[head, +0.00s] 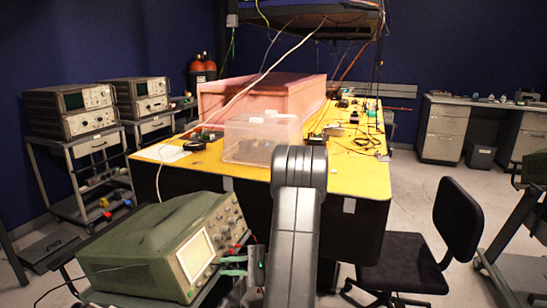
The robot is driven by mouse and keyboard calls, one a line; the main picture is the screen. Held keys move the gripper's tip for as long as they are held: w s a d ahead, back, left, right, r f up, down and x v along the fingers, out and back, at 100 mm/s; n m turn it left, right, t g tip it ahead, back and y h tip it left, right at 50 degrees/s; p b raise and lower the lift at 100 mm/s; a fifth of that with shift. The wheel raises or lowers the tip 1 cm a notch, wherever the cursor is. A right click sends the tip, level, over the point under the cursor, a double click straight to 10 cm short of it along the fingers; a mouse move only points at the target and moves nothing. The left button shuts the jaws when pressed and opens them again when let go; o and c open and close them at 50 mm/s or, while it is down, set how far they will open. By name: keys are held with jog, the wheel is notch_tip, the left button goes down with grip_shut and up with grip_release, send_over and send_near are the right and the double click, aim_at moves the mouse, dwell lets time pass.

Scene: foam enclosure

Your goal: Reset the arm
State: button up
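My arm (297,215) rises from the bottom middle of the head view. Its upper joint stands in front of the yellow table's near edge. My gripper does not show, so I cannot see its fingers or whether it holds anything. A pink foam enclosure (262,97) stands on the yellow table (360,178) beyond my arm. A clear plastic box (262,138) stands on the table in front of the enclosure, and my arm's joint is at its lower right.
A green oscilloscope (165,245) stands close at the lower left. A black chair (440,240) is at the right. Carts with instruments (75,110) line the left wall. A desk (445,130) stands at the back right. Cables hang above the table. Open floor (405,165) shows right of the table.

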jog(key=shift+a, duration=0.55)
jog(key=shift+d, duration=0.15)
